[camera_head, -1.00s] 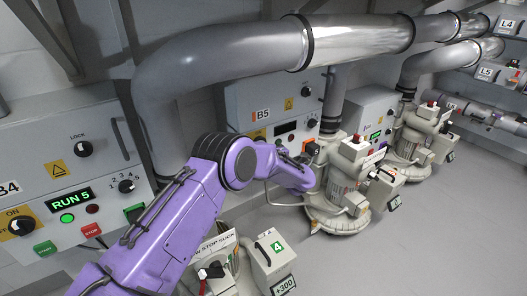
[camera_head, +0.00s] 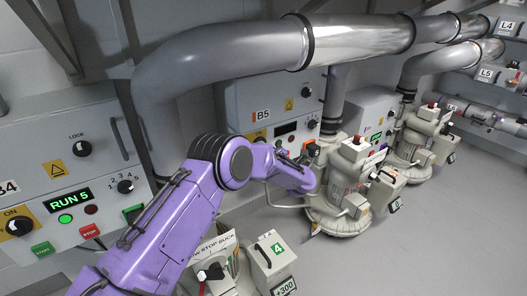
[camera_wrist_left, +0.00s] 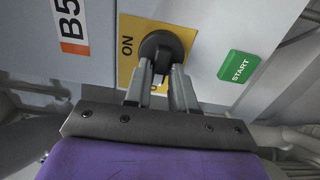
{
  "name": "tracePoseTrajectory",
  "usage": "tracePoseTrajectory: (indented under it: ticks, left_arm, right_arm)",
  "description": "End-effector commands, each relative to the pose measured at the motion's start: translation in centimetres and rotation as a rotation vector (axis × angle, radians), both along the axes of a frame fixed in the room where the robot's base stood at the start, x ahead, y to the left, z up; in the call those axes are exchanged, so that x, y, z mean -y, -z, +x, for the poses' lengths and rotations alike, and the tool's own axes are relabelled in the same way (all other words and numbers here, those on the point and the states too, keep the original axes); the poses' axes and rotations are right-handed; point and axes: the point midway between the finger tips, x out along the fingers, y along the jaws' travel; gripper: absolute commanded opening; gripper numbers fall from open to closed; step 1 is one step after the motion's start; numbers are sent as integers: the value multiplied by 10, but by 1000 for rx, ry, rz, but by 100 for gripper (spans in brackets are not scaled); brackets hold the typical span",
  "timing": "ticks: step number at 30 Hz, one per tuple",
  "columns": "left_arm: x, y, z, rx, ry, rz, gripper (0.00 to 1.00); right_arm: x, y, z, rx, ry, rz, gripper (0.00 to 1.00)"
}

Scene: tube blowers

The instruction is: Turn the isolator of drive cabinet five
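Drive cabinet B5 (camera_head: 285,82) stands behind my left arm in the head view. In the left wrist view its label (camera_wrist_left: 70,22) shows beside a black rotary isolator knob (camera_wrist_left: 160,46) on a yellow plate (camera_wrist_left: 127,68) marked ON. My left gripper (camera_wrist_left: 163,72) is at the knob. Its two fingers are slightly apart, with their tips at the lower side of the knob. I cannot tell whether they are closed on its handle. My right gripper is not in view.
A green START button (camera_wrist_left: 239,66) sits right of the isolator. Cabinet B4 (camera_head: 60,150) shows RUN 5 at the left. A blower (camera_head: 345,190) stands right of my wrist. A large grey duct (camera_head: 220,62) runs overhead. Open floor (camera_head: 440,250) lies at the right.

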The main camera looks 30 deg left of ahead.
Motion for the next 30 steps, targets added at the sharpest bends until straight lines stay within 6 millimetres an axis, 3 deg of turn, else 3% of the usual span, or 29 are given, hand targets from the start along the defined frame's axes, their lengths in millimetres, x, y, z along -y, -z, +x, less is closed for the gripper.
tracePoseTrajectory:
  ticks: [11, 24, 30]
  left_arm:
    - [4, -1, -1, -1, 2, 2, 43]
    - [86, -1, -35, -1, 3, 2, 43]
    - [98, 0, -41, -2, 0, 1, 43]
  right_arm:
    - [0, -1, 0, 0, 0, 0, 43]
    - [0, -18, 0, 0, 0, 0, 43]
    - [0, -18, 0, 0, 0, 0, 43]
